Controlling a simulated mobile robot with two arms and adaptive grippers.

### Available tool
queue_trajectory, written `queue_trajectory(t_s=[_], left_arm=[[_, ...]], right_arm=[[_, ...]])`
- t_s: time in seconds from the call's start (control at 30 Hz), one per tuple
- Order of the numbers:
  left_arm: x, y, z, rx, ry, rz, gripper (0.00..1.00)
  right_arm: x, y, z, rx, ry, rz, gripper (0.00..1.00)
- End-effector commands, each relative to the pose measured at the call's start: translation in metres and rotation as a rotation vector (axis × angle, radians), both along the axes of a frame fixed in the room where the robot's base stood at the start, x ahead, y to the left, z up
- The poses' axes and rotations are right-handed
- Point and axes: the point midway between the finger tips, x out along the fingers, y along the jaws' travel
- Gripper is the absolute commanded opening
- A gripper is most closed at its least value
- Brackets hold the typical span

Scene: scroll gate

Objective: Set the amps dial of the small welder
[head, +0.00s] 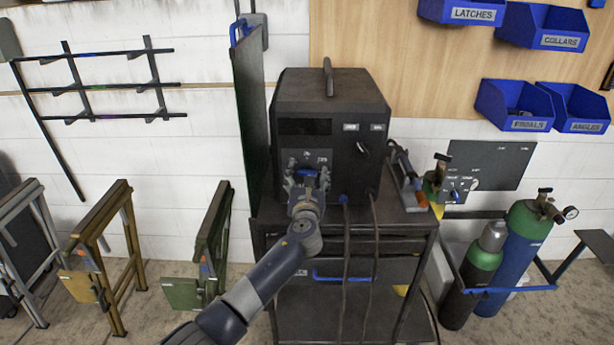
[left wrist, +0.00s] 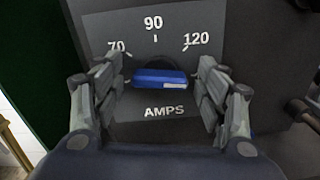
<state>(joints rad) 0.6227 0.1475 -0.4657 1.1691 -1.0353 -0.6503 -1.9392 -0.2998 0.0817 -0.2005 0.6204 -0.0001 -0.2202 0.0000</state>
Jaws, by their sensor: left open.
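The small welder (head: 330,95) is a dark box with a top handle, standing on a dark cart. Its amps dial (left wrist: 160,78) shows in the left wrist view as a blue bar-shaped knob lying level, with a white mark toward its right end. The dial plate (left wrist: 125,25) reads 70, 90 and 120 above the knob and AMPS below it. My left gripper (left wrist: 160,88) is open, with one finger on each side of the knob and gaps between. In the head view my left gripper (head: 307,180) covers much of the dial. My right gripper is not in view.
A second dark knob (head: 363,148) sits right of the dial, and cables hang down the cart front (head: 325,235). A green screen (head: 250,115) stands close at left. Gas cylinders (head: 525,235) stand at right, and blue bins (head: 515,105) hang on the wall.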

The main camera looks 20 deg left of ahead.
Motion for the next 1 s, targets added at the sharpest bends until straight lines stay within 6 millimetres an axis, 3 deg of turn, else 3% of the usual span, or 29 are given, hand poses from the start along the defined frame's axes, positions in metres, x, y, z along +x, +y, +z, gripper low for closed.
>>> queue_trajectory(t_s=[0.2,0.4,0.77,1.0], left_arm=[[0.0001,-0.0001,0.0005,0.000,-0.001,0.000,0.64],[0.0000,0.0000,0.0004,0.000,0.000,0.000,0.23],[-0.0001,0.0000,-0.0003,-0.033,-0.011,0.000,0.23],[-0.0003,0.0003,-0.0011,-0.163,-0.048,-0.001,0.23]], right_arm=[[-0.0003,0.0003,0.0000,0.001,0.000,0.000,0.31],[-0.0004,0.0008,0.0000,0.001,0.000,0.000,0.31],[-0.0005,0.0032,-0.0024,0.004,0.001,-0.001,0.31],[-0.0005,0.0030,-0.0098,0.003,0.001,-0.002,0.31]])
